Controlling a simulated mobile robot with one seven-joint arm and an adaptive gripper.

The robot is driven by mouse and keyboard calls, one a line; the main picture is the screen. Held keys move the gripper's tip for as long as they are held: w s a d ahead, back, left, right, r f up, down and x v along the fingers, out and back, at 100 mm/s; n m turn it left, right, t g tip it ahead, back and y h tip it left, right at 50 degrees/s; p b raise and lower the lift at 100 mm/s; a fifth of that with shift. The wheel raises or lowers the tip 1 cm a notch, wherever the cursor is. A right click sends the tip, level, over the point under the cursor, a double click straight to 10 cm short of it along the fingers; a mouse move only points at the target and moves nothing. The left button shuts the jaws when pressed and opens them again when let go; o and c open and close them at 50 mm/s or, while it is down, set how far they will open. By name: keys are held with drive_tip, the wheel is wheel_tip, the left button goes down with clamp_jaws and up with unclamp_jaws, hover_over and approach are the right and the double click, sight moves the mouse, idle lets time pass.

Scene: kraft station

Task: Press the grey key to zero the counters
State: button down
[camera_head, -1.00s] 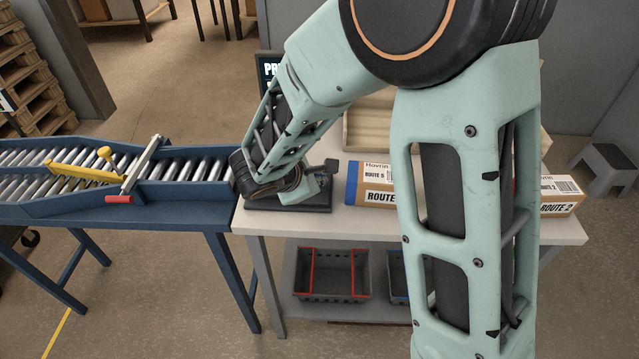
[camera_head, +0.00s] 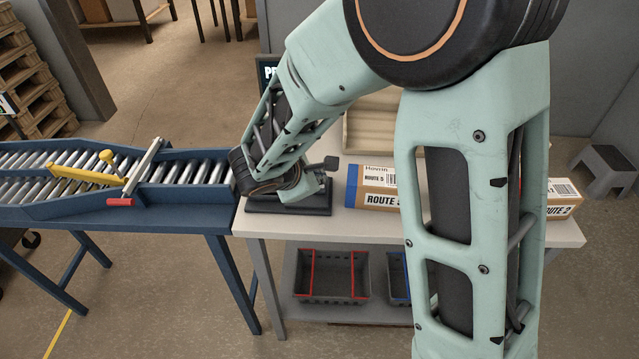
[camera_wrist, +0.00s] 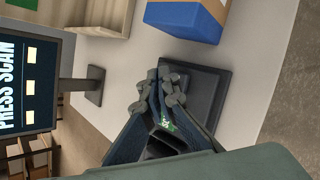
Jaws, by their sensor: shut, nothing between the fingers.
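My gripper (camera_wrist: 160,92) is shut and empty in the wrist view. Its fingertips are over or at the edge of a dark flat base (camera_wrist: 217,88) on the light table. The fingers cover part of this base; I cannot pick out the grey key for sure or tell whether the tips touch it. In the head view the dark base (camera_head: 292,210) lies at the table's left end, under my wrist, and my fingers are hidden there. A dark screen (camera_wrist: 22,80) reads "PRESS SCAN" above several pale squares; it is mostly hidden in the head view (camera_head: 266,70).
A blue-ended carton (camera_head: 372,186) marked Route 5 stands right of the base, with a Route 2 carton (camera_head: 563,199) farther right. A wooden tray (camera_head: 385,130) is behind. A roller conveyor (camera_head: 190,172) adjoins the table's left. Crates (camera_head: 331,290) sit on the lower shelf.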

drive_tip(key=shift+r, duration=0.1)
wheel_tip(320, 180, up, 5)
drive_tip(key=p, duration=0.3)
idle(0.4)
idle(0.6)
